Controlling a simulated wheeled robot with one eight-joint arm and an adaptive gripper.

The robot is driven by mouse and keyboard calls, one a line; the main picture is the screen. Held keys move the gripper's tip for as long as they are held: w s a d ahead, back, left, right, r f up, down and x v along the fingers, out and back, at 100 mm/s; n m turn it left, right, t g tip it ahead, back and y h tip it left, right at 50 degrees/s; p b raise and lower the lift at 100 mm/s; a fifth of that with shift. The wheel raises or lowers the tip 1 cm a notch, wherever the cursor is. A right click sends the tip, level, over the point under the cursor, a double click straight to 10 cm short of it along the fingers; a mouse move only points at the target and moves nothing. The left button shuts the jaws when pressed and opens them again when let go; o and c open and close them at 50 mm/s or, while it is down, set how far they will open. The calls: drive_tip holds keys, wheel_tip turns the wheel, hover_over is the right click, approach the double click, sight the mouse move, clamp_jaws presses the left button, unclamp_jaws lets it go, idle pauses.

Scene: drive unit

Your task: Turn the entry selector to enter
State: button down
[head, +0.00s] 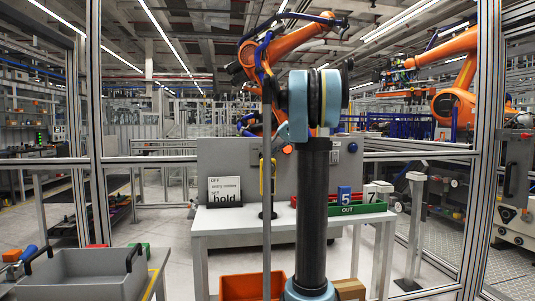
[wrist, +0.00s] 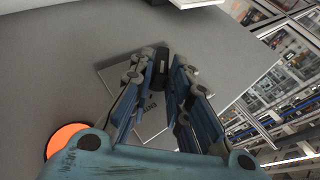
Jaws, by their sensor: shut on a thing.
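The entry selector shows in the wrist view as a dark knob (wrist: 160,64) on a light grey plate (wrist: 112,76) fixed to a grey panel. My gripper (wrist: 161,68) is shut on the knob, with one blue-grey finger on each side of it. Lettering on the plate is partly hidden by the fingers, and I cannot read which position the knob points to. In the head view my arm covers the gripper and the knob; the grey panel (head: 228,160) stands behind it.
An orange round button (wrist: 67,140) sits on the panel close to my gripper. In the head view a white table (head: 225,222) stands before the panel, holding a "hold" sign (head: 224,190) and a green OUT tray (head: 346,210). A grey bin (head: 85,275) is at lower left.

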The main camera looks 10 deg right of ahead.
drive_tip(key=shift+d+f+y, duration=0.15)
drive_tip(key=shift+f+y, duration=0.2)
drive_tip(key=shift+y, duration=0.35)
drive_tip(key=c, duration=1.6)
unclamp_jaws()
drive_tip(key=shift+f, duration=0.1)
drive_tip(key=v, duration=1.1)
drive_tip(key=shift+d+r, duration=0.2)
drive_tip(key=shift+d, duration=0.15)
drive_tip(key=shift+s, duration=0.1)
